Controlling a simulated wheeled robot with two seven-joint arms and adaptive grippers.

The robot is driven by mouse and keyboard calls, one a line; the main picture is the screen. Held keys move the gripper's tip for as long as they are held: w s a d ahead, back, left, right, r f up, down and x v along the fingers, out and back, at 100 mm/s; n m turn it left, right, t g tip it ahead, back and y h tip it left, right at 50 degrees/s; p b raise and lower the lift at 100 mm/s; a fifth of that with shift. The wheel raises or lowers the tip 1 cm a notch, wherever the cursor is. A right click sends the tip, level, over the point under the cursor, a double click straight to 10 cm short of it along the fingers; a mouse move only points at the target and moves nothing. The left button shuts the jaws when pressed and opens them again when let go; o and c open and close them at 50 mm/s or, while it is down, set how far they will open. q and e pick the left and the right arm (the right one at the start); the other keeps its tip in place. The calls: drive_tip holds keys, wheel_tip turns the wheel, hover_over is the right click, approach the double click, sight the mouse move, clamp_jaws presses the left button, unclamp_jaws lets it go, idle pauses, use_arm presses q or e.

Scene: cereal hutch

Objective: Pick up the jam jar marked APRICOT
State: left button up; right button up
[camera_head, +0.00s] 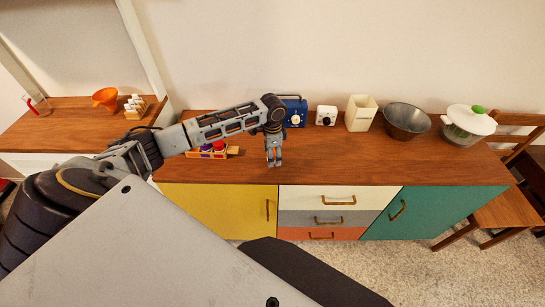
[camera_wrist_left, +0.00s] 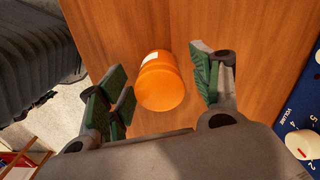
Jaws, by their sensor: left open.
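An orange jar (camera_wrist_left: 162,88) with a pale label patch on its side stands on the wooden top in the left wrist view. I cannot read any word on it. My left gripper (camera_wrist_left: 156,78) is open, with its green-padded fingers on either side of the jar and gaps showing. In the head view my left gripper (camera_head: 274,160) points down over the hutch top, near its front edge. The jar is not clear there, hidden by the gripper. My right gripper is not in view.
Behind stand a blue radio (camera_head: 294,112) and a white device (camera_head: 326,115). A cream container (camera_head: 361,112), metal bowl (camera_head: 406,121) and white pot (camera_head: 468,124) stand right. The front right top is clear.

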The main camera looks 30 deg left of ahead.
use_arm(q)
drive_tip(key=shift+c, duration=0.4)
drive_tip(key=c, duration=1.1)
drive_tip(key=shift+r, duration=0.1)
drive_tip(key=shift+r, duration=4.95)
